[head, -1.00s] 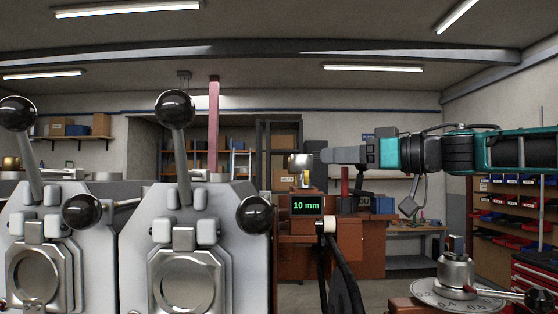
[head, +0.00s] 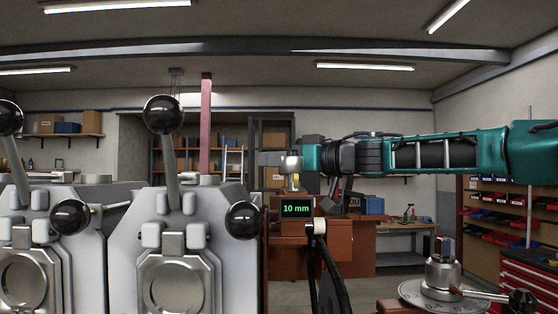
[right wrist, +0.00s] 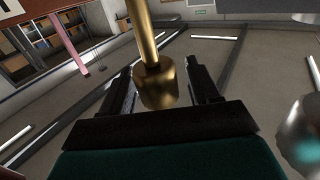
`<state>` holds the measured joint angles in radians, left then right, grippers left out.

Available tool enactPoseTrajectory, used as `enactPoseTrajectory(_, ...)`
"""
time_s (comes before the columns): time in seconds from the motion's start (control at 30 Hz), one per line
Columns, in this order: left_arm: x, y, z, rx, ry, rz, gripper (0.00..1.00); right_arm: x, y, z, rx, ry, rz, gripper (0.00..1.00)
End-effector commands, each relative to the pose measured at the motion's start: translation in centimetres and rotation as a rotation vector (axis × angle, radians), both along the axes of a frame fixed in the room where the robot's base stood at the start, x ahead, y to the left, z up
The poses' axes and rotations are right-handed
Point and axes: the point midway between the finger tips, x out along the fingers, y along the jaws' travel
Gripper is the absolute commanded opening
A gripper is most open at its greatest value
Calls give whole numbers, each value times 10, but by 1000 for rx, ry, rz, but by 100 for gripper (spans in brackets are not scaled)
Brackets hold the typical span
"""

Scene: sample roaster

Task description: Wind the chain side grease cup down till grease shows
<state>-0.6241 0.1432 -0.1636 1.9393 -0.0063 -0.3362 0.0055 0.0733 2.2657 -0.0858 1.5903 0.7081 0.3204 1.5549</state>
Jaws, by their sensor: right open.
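A grease cup (head: 291,163) with a brass-coloured stem stands above the small display, right of the grey machine. No label marks it as the chain side one, and no grease can be made out. In the right wrist view the brass cup (right wrist: 157,90) and its stem lie between my two dark fingers. My right gripper (head: 270,158) reaches in from the right with its jaws open around the cup. A gap shows beside the cup, so it is not clamped. My left gripper is not in view.
The display (head: 296,209) reads 10 mm just below the cup. A black-knobbed lever (head: 242,220) sticks out left of it. A round dial (head: 443,290) with a handle stands at lower right. A shiny rounded metal part (right wrist: 305,130) is close by in the right wrist view.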

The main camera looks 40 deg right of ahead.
Motion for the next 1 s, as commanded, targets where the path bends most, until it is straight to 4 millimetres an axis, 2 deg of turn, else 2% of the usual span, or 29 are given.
enactPoseTrajectory(0.27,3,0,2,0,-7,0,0,1,0,0,0,-1,0,61)
enactPoseTrajectory(0.8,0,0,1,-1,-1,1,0,1,0,0,0,-1,0,11)
enactPoseTrajectory(1.0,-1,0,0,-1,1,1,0,1,0,1,1,-2,-33,10)
